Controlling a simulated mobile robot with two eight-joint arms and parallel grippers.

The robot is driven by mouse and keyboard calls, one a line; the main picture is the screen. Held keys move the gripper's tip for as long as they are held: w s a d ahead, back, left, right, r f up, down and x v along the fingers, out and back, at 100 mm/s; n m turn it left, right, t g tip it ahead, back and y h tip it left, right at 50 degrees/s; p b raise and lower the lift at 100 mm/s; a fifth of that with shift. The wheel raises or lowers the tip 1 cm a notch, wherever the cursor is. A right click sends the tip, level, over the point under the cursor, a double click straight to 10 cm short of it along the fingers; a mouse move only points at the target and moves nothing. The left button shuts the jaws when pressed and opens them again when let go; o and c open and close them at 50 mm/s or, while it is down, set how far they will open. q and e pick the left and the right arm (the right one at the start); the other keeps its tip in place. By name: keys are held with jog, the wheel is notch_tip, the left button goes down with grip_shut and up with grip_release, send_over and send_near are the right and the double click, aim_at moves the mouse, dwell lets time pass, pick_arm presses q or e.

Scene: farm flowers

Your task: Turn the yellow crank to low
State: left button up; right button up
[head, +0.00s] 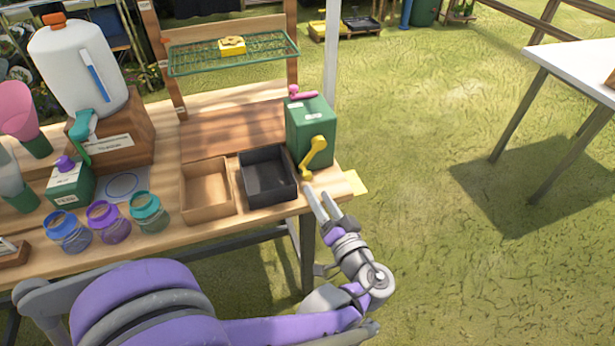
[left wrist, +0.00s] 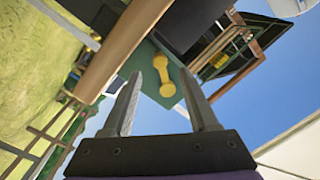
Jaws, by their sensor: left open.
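The yellow crank (head: 314,154) is on the front face of a green box (head: 309,122) at the right end of the wooden table. Its arm slants, with the upper end to the right and the lower end down to the left. My left gripper (head: 323,192) is open and empty, just in front of and below the crank, apart from it. In the left wrist view the crank (left wrist: 163,74) shows beyond and between the two open fingers (left wrist: 166,100). Any low marking cannot be made out. My right gripper is not in view.
A black tray (head: 269,195) and a wooden tray (head: 207,210) stand left of the green box. A pink handle (head: 303,94) is on the box top. Several jars, including a teal one (head: 148,212), stand further left. Open grass lies right of the table.

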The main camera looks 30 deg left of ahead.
aim_at(308, 179)
pick_arm(q)
jog(key=x, duration=0.8)
jog(key=shift+b, duration=0.4)
jog(key=shift+c, duration=0.2)
grip_shut()
jog(key=shift+f, duration=0.1)
dwell(0.6)
